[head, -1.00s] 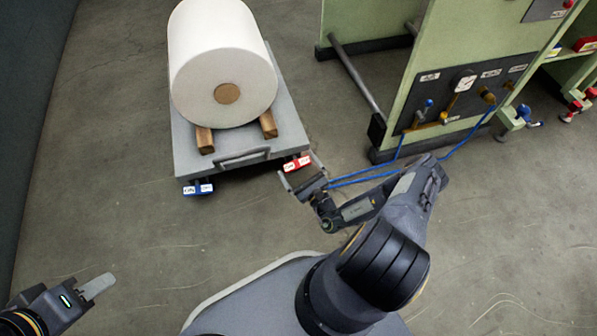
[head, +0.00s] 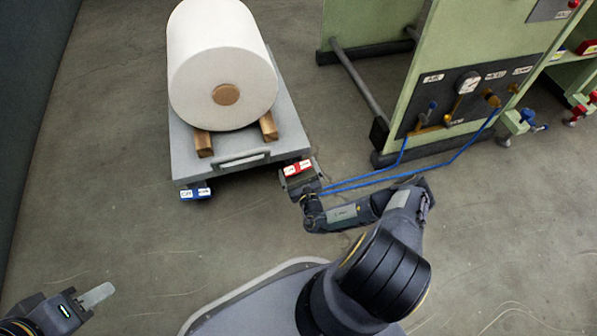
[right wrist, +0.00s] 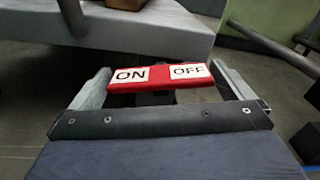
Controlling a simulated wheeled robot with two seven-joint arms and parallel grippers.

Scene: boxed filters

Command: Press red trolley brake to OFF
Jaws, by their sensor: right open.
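The red trolley brake (head: 298,168) is a pedal at the right front corner of the grey trolley (head: 181,150). In the right wrist view the red pedal (right wrist: 162,84) carries a white ON label on the left and a white OFF label on the right. My right gripper (head: 298,178) is open at the pedal. In the right wrist view its two fingers (right wrist: 165,88) stand on either side of the pedal; I cannot tell whether they touch it. My left gripper (head: 98,294) is over bare floor at the lower left; its jaw opening is unclear.
A blue brake pedal (head: 195,193) sits at the trolley's left front corner. A large white roll (head: 215,60) rests on wooden blocks on the trolley. A green machine frame (head: 440,60) with gauges stands to the right. Blue hoses (head: 400,177) run near my right arm.

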